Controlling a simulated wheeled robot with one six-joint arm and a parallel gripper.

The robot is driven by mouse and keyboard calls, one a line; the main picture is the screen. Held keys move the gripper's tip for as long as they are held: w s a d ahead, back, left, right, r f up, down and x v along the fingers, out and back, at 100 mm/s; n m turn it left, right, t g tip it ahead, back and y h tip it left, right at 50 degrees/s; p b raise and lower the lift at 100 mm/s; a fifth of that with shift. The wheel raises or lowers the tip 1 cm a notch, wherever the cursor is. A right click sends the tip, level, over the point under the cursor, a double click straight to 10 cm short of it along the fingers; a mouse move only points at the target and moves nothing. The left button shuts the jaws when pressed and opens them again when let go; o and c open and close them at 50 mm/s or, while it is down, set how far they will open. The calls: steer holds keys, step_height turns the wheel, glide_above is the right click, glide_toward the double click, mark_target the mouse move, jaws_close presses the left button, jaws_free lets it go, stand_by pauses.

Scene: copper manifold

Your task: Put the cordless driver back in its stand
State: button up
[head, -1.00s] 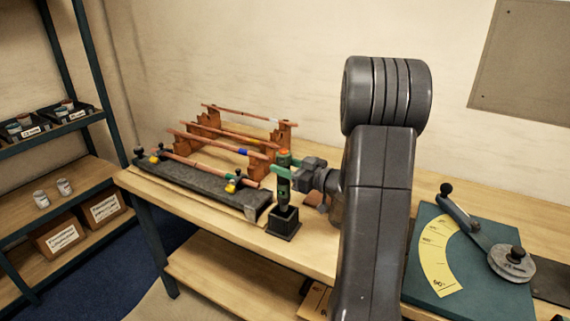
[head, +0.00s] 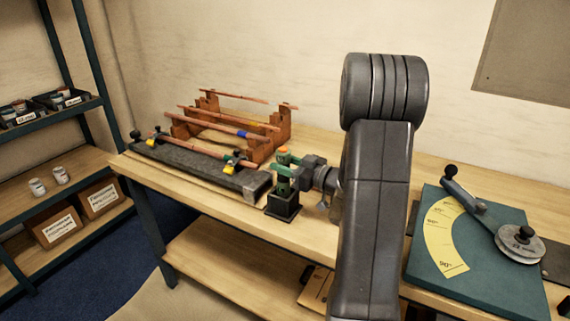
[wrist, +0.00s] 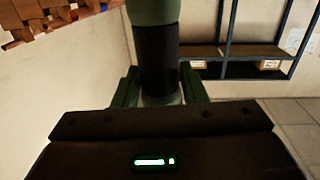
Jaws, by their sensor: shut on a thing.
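The cordless driver (head: 283,157) is green and black with an orange patch near its top. It is upright, directly over the black square stand (head: 283,207) near the front edge of the bench. Its lower end meets the top of the stand and looks to be inside it; the exact depth is hidden. My gripper (head: 285,174) comes in from the right and is shut on the driver's body. In the wrist view the driver (wrist: 157,50) rises between the green fingers of my gripper (wrist: 158,92).
A teal bending plate (head: 480,270) is at the right. Shelves (head: 60,160) stand at the far left.

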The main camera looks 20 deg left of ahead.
steer(key=o, duration=1.2)
steer(key=shift+c, duration=0.2)
steer(key=shift+d, duration=0.1)
steer(key=s+d+b, duration=0.2)
steer(key=d, duration=1.1)
steer(key=shift+s+d, duration=0.15)
steer(key=shift+d, duration=0.05)
steer(key=a, duration=0.4)
steer(key=w+a+p, duration=0.1)
steer(key=a, duration=0.4)
steer(key=w+a+p, duration=0.1)
steer(key=a, duration=0.4)
steer(key=shift+w, duration=0.15)
steer(key=shift+d+r+p, duration=0.2)
steer(key=shift+r+p, duration=0.25)
steer(key=shift+r, duration=0.1)
steer(key=shift+f, duration=0.15)
